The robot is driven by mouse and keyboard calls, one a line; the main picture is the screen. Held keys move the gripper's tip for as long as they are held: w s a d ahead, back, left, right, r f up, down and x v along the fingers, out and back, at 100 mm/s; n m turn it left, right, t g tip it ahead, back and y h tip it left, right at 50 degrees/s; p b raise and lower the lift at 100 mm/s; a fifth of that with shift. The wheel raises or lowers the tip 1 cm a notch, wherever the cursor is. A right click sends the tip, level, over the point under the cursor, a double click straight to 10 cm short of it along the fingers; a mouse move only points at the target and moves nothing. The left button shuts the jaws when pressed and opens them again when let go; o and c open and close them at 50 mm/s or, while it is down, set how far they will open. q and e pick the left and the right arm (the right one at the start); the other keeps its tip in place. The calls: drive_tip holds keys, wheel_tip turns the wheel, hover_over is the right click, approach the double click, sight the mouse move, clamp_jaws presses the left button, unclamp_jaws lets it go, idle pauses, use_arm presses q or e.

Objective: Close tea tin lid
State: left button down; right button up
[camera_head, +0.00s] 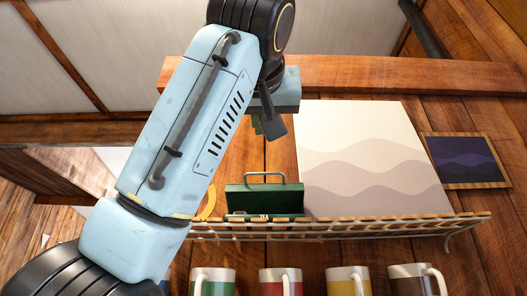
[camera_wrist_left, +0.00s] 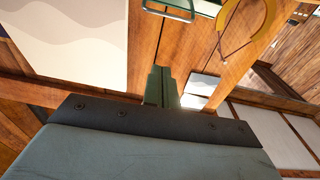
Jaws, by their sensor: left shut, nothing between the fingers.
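The green tea tin (camera_head: 265,213) stands on a wire shelf against the wood wall. Its dark green lid (camera_head: 262,198) looks raised like an upright panel, with a metal wire handle at its top. A sliver of the tin and its handle also show at the top of the left wrist view (camera_wrist_left: 170,11). My left gripper (camera_head: 271,127) is above the tin and apart from it, fingers shut and empty. Its fingers also show in the left wrist view (camera_wrist_left: 160,88). My left arm covers the area left of the tin. My right gripper is not in view.
The wire shelf (camera_head: 350,226) has a raised rim. A large pale wave picture (camera_head: 365,160) stands close right of the tin. A yellow curved thing (camera_head: 208,204) is at its left. Several mugs, one red (camera_head: 281,279), are below. A wood beam (camera_head: 400,75) runs above.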

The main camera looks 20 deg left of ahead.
use_arm(q)
drive_tip(key=p+x, duration=0.3)
drive_tip(key=x, duration=0.5)
drive_tip(key=f, duration=0.2)
drive_tip(key=s+f, duration=0.1)
drive_tip(key=f, duration=0.1)
drive_tip(key=shift+s+d, duration=0.1)
drive_tip(key=shift+s, duration=0.1)
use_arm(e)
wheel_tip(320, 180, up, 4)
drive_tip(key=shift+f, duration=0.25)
